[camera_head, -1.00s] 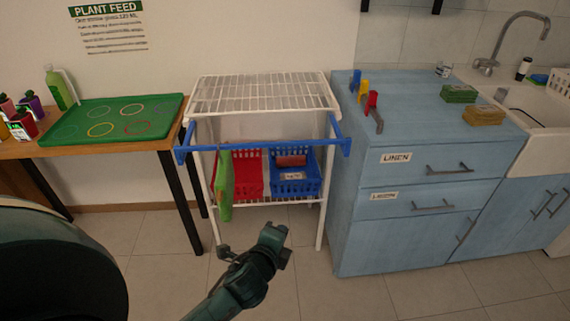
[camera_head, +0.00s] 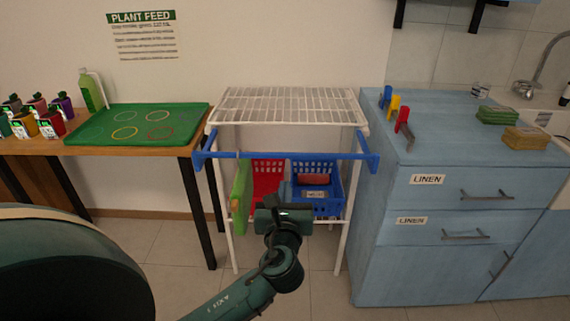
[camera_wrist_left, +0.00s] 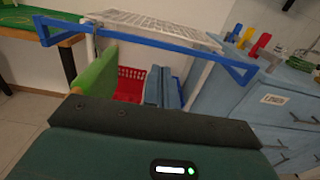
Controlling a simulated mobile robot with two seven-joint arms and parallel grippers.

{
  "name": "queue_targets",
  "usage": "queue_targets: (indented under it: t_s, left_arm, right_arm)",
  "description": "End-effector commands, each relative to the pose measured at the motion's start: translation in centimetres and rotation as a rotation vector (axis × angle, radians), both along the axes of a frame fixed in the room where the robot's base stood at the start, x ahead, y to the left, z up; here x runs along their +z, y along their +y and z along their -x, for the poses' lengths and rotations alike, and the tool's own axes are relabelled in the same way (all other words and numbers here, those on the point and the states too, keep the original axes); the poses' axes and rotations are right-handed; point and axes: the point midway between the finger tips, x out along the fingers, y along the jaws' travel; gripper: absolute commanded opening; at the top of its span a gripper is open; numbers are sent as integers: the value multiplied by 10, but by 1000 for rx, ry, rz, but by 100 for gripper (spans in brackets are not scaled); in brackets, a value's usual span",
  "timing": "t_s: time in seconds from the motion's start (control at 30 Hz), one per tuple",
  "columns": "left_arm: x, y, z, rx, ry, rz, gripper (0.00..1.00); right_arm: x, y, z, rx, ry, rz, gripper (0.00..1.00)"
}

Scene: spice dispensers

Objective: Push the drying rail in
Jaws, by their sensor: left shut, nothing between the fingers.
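The drying rail is a blue bar (camera_head: 290,156) that sticks out in front of the white wire rack (camera_head: 288,100), with a blue bracket at each end. In the left wrist view the blue rail (camera_wrist_left: 150,45) crosses ahead of the gripper. My left gripper (camera_head: 283,206) is shut and empty, below and in front of the rail, and looks apart from it. Its fingertips are hard to make out in both views. My right gripper is not in view.
A red basket (camera_head: 267,178) and a blue basket (camera_head: 318,190) sit on the rack's lower shelf. A blue cabinet (camera_head: 400,190) stands close on the right. A wooden table (camera_head: 160,147) with a green tray (camera_head: 100,135) stands left. Floor in front is clear.

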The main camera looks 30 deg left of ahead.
Motion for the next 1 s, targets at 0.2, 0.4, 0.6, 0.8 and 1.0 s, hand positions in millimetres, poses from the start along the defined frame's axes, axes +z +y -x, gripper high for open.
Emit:
queue_targets:
  t_s: [0.2, 0.4, 0.6, 0.8, 1.0]
  left_arm:
    - [0, 27, -42, 3, -3, -2, 0]
    - [0, 45, -72, 1, -2, 3, 0]
    - [0, 53, -87, -1, -2, 3, 0]
    - [-1, 55, -90, -1, 0, 4, 0]
    - [0, 55, -89, -1, 1, 3, 0]
  right_arm:
    - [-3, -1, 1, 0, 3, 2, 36]
    - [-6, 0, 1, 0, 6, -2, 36]
    - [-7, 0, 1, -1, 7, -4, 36]
    - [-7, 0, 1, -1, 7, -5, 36]
    - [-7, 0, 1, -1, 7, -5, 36]
